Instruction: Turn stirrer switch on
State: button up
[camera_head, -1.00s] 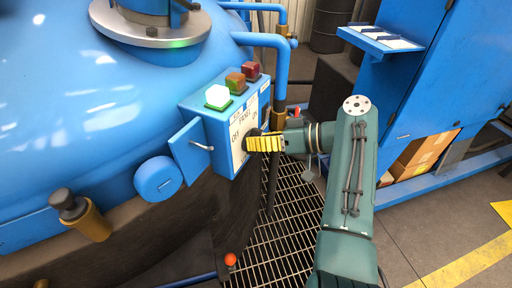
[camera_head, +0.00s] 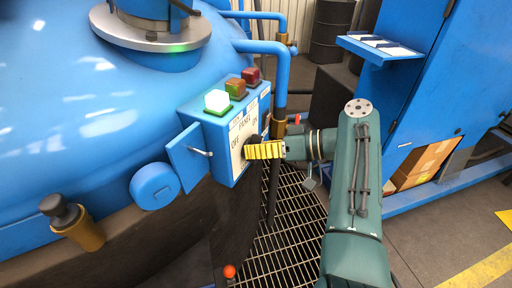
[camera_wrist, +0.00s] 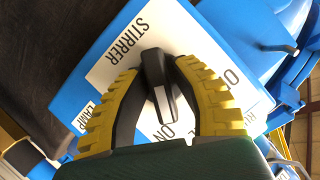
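The stirrer switch (camera_wrist: 158,85) is a dark, narrow handle on a white label plate (camera_wrist: 185,40) that reads STIRRER, with ON partly visible beside the handle. My gripper (camera_wrist: 157,72) has its yellow ribbed fingers on either side of the handle, closed in on it. In the head view my gripper (camera_head: 251,149) reaches the front of the blue control box (camera_head: 215,145) from the right, and its fingers hide most of the switch there. The box front carries OFF and ON markings. The exact angle of the handle against the markings is hard to tell.
On top of the box are a lit whitish-green button (camera_head: 217,100), a brown button (camera_head: 236,87) and a red button (camera_head: 252,76). An open blue flap (camera_head: 187,157) with a handle is on its left. Blue pipes (camera_head: 281,85) stand behind; floor grating (camera_head: 292,215) lies below.

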jog(key=shift+o, duration=1.3)
jog(key=shift+r, duration=0.1)
jog(key=shift+r+p, duration=0.1)
jog(key=shift+p, duration=0.3)
